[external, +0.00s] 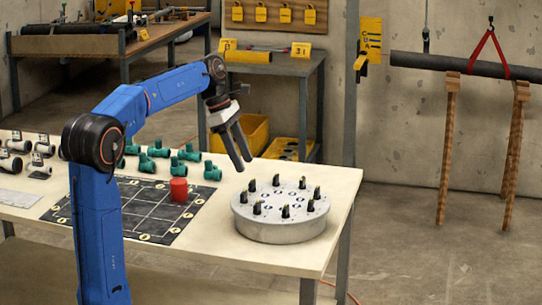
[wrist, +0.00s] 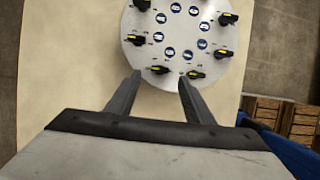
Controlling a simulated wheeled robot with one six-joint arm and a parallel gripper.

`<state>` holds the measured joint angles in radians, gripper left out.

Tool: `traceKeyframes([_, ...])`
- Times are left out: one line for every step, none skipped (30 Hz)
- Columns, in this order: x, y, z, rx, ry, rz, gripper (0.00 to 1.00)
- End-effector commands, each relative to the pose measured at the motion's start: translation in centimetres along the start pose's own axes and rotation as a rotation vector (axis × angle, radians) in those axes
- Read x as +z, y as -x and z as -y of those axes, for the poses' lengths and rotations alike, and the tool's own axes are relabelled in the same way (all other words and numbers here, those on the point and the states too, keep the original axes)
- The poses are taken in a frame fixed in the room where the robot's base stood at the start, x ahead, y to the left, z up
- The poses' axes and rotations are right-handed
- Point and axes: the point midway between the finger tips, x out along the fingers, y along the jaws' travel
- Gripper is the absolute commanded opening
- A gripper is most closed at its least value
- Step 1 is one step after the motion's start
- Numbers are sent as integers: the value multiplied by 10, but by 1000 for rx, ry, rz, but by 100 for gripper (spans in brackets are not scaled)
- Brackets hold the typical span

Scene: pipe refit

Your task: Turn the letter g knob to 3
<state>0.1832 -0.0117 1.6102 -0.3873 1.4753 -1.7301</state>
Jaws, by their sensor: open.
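A round grey knob panel (external: 280,229) stands on the right end of the table, with several black knobs with yellow marks around its rim. It also shows in the wrist view (wrist: 178,72), with small blue round labels on top. The labels are too small to read, so I cannot tell which knob is letter g. My gripper (external: 245,165) is open and empty, above the panel's far left side and apart from it. In the wrist view its fingertips (wrist: 160,76) lie near two knobs, one black knob (wrist: 158,70) and another black knob (wrist: 196,74) at the right fingertip.
A black grid mat (external: 125,222) with a red cylinder (external: 179,190) lies left of the panel. Several green pipe fittings (external: 160,150) and white fittings (external: 40,165) stand behind it. The table top right of the panel is clear.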

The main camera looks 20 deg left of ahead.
Motion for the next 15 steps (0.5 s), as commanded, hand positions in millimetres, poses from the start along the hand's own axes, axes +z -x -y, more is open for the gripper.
traceKeyframes([0,-10,1,-3,-1,0,48])
traceKeyframes([0,-15,1,-3,-1,0,48])
traceKeyframes([0,-21,0,-2,-1,0,48])
traceKeyframes([0,-26,1,-3,-1,-1,48])
traceKeyframes([0,-31,1,-3,0,-1,48])
traceKeyframes([0,-36,0,-1,0,0,48])
traceKeyframes([0,-40,0,-2,0,0,48])
traceKeyframes([0,-43,0,-2,0,-1,48])
traceKeyframes([0,-47,0,-2,0,0,48])
traceKeyframes([0,-50,0,-1,-1,0,48])
traceKeyframes([0,-52,0,-1,-1,0,48])
traceKeyframes([0,-55,0,-1,-1,0,48])
traceKeyframes([0,-56,0,-1,-1,0,48])
traceKeyframes([0,-57,0,-1,-1,0,48])
traceKeyframes([0,-59,0,-1,0,0,48])
